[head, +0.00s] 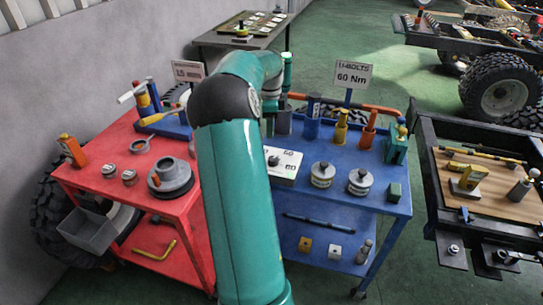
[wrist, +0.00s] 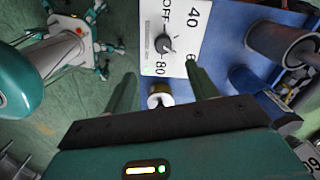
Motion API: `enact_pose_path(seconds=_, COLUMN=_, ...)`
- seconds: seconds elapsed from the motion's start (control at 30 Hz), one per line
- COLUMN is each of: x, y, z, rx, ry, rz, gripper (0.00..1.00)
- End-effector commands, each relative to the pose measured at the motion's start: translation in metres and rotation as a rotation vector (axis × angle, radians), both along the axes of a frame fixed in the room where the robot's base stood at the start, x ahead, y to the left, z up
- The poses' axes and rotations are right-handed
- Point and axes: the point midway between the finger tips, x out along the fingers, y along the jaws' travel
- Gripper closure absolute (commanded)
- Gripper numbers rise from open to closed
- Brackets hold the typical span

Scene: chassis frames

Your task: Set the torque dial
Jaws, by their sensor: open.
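The torque dial is a dark knob (wrist: 165,45) on a white panel (wrist: 180,18) marked OFF, 40 and 80, with another mark partly hidden by a finger. In the head view the white dial box (head: 284,178) sits on the blue cart's top, its left side behind my arm, with its dark knob (head: 273,160) showing. A sign (head: 352,75) behind it reads U-BOLTS 60 Nm. My gripper (wrist: 160,86) is open, its fingers apart and empty, with the knob beyond the gap between them. I cannot tell exactly where the knob points.
A red cart (head: 100,181) with tools stands left. A wooden-topped bench (head: 505,205) is right. Green floor (head: 420,80) lies open behind.

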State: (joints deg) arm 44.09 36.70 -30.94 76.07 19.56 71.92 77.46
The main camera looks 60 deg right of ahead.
Motion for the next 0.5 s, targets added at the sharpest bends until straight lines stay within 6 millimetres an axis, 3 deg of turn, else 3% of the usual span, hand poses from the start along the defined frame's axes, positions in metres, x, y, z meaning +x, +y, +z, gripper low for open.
enact_pose_path(seconds=0.1, x=-0.008, y=-0.011, z=-0.009, rx=0.004, ry=0.014, rz=-0.050, gripper=0.42)
enact_pose_path(seconds=0.27, x=-0.008, y=-0.010, z=-0.024, rx=0.006, ry=0.015, rz=-0.053, gripper=0.42)
enact_pose_path(seconds=0.5, x=-0.007, y=-0.009, z=-0.069, rx=0.006, ry=0.016, rz=-0.049, gripper=0.42)
